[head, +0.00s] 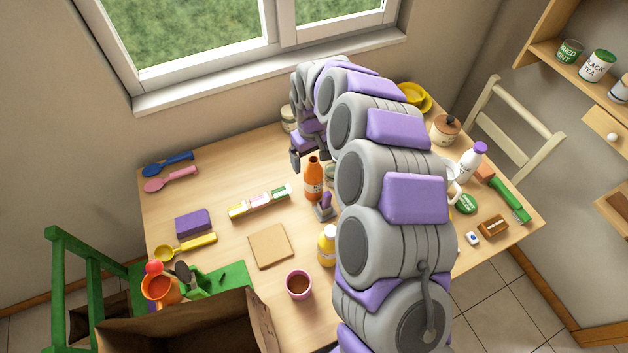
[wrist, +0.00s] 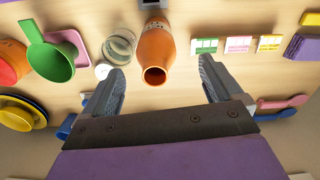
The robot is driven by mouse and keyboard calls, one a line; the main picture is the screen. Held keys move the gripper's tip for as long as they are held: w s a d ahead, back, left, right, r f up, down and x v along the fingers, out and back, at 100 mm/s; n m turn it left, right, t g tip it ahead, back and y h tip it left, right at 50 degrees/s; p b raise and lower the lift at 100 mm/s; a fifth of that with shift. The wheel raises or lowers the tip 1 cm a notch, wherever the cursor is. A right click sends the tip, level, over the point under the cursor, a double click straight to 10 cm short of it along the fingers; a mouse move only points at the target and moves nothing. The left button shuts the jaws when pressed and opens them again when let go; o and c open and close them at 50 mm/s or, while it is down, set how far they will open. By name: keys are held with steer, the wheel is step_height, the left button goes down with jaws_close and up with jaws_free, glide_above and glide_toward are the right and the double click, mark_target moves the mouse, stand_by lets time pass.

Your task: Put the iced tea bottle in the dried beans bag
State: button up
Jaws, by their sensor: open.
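An orange-brown bottle (head: 314,184), likely the iced tea though its label is too small to read, stands upright on the table. In the wrist view the bottle (wrist: 155,45) has its open mouth between my fingertips in the picture; no contact shows. My gripper (head: 308,158) is open and empty, at the far side of the bottle; its spread fingers show in the wrist view (wrist: 161,68). A brown paper bag (head: 205,325) stands at the bottom left, open at the top. No label shows on it, so I cannot tell if it is the dried beans bag.
Near the bottle are a glass jar (wrist: 120,44), small boxes (head: 260,202), a yellow bottle (head: 327,245) and a pink cup (head: 299,284). A green chair (head: 75,260) is at left. The table (head: 225,165) has clear room at back left. My arm hides its middle right.

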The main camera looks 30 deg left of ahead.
mark_target(314, 167)
steer(key=shift+a+f, duration=0.2)
steer(key=shift+f, duration=0.35)
steer(key=f, duration=0.1)
steer(key=f+b, duration=0.2)
steer(key=f, duration=0.1)
steer(key=shift+w+d, duration=0.35)
steer(key=shift+c, duration=0.2)
steer(key=c, duration=1.5)
